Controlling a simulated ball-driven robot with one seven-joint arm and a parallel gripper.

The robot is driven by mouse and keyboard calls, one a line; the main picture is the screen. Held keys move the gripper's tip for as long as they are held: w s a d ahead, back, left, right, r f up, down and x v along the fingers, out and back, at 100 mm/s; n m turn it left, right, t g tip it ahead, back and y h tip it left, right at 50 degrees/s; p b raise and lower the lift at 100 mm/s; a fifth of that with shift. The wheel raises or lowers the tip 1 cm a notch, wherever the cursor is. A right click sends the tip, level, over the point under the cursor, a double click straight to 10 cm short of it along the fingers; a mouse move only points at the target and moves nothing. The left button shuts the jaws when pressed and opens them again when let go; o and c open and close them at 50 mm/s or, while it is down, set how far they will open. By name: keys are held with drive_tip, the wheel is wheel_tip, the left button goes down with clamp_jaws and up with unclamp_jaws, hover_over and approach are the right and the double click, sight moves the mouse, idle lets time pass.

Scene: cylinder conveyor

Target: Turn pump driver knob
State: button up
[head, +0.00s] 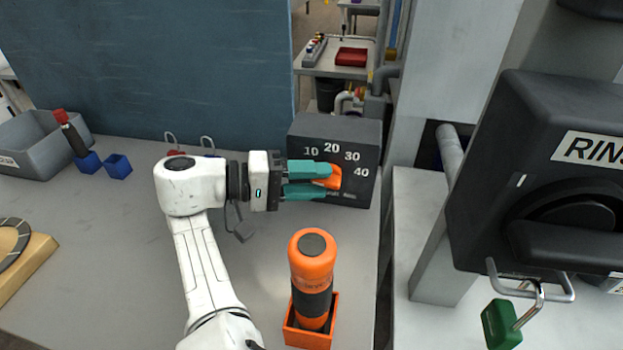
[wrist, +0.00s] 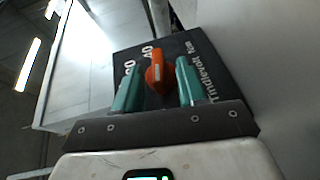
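The pump driver is a dark grey box (head: 360,131) with white marks 10, 20, 30 and 40, standing at the back of the table in the head view. Its orange knob (head: 334,182) sits on the front face below the numbers. My gripper (head: 325,180) reaches it from the left, with its teal fingers above and below the knob. In the wrist view, the knob (wrist: 157,76) stands between the fingers, with a gap visible on each side. The gripper is open around it. The fingers partly hide the knob in the head view, and its exact pointing is unclear.
An orange and black cylinder (head: 312,262) stands in an orange holder (head: 308,337) in front of the box. A black rinse unit (head: 540,130) with a green padlock (head: 502,324) is at the right.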

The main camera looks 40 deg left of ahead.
drive_tip(key=b+v, duration=0.3)
drive_tip(key=v, duration=0.4)
drive_tip(key=shift+s+a+f+b, duration=0.1)
drive_tip(key=shift+s+a+b, duration=0.15)
drive_tip(key=shift+s+b, duration=0.15)
drive_tip(key=s+a+b, duration=0.1)
drive_tip(key=b, duration=0.2)
drive_tip(key=s+b, duration=0.1)
drive_tip(key=b, duration=0.1)
drive_tip(key=shift+a+b, duration=0.25)
drive_tip(key=shift+b, duration=0.05)
drive_tip(key=shift+s+r+b, duration=0.1)
drive_tip(key=shift+r+b, duration=0.25)
